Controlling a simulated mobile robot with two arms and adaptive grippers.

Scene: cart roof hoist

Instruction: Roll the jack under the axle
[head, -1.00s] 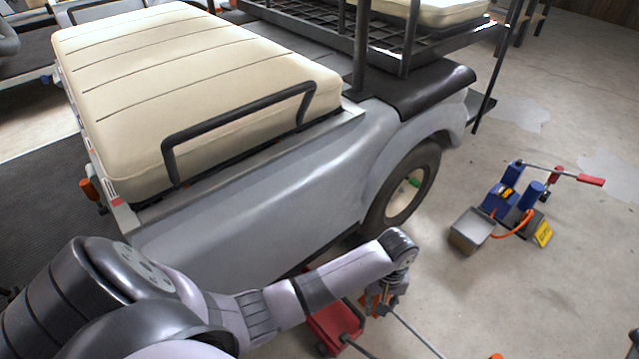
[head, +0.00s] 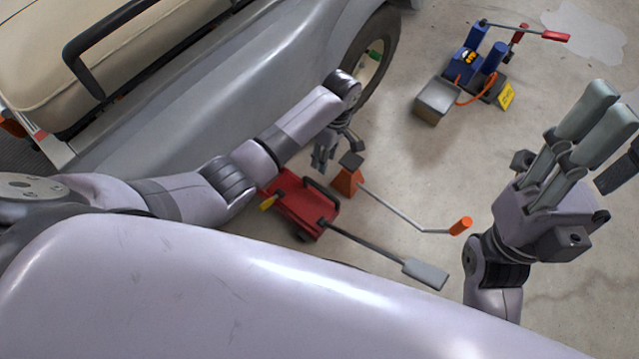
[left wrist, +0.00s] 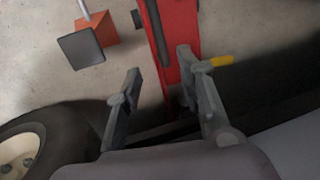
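The red jack (head: 298,203) sits on the floor beside the grey vehicle's lower side, its dark handle running toward the lower right to a grey plate. My left gripper (head: 322,158) hangs above the floor just beyond the jack, pointing down. In the left wrist view that gripper (left wrist: 160,62) is open and empty, and the red jack (left wrist: 172,30) shows beyond and between its fingers. The axle is hidden behind the bodywork and wheel (head: 368,62). My right gripper (head: 590,120) is raised at the right, empty; its finger gap is unclear.
An orange stand (head: 346,182) with a cranked rod stands close to my left gripper. A blue pump unit (head: 468,65) with a grey box and red-tipped lever stands at the upper right. Bare concrete floor lies between them.

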